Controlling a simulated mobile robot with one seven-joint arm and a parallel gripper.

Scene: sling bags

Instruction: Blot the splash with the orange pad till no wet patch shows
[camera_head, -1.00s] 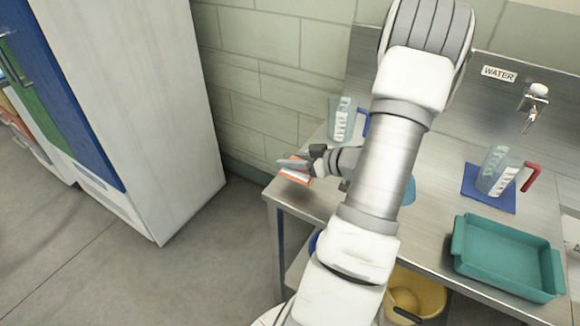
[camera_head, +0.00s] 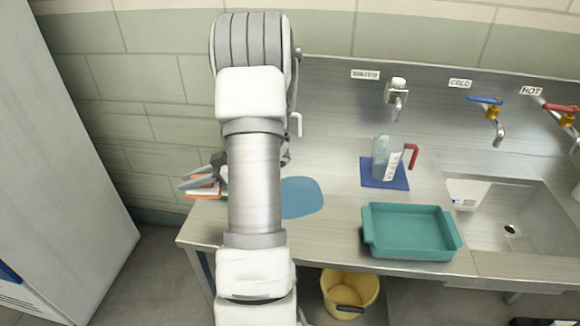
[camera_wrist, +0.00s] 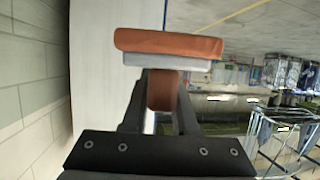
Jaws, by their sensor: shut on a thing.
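My gripper (camera_head: 208,180) is shut on the orange pad (camera_head: 204,194), which has a pale layer, at the left end of the steel counter. In the wrist view the orange pad (camera_wrist: 168,44) shows beyond the fingers (camera_wrist: 162,98), with an orange part between them. A flat blue patch, seemingly the splash (camera_head: 303,197), lies on the counter to the right of my arm. My arm hides its left side. The pad is to the left of the patch and apart from it.
A teal tray (camera_head: 447,240) sits at the counter's front edge. A clear jug (camera_head: 385,157) with a red handle stands on a blue mat (camera_head: 370,180). A sink (camera_head: 521,215) is at the right. A yellow bucket (camera_head: 340,287) is below the counter.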

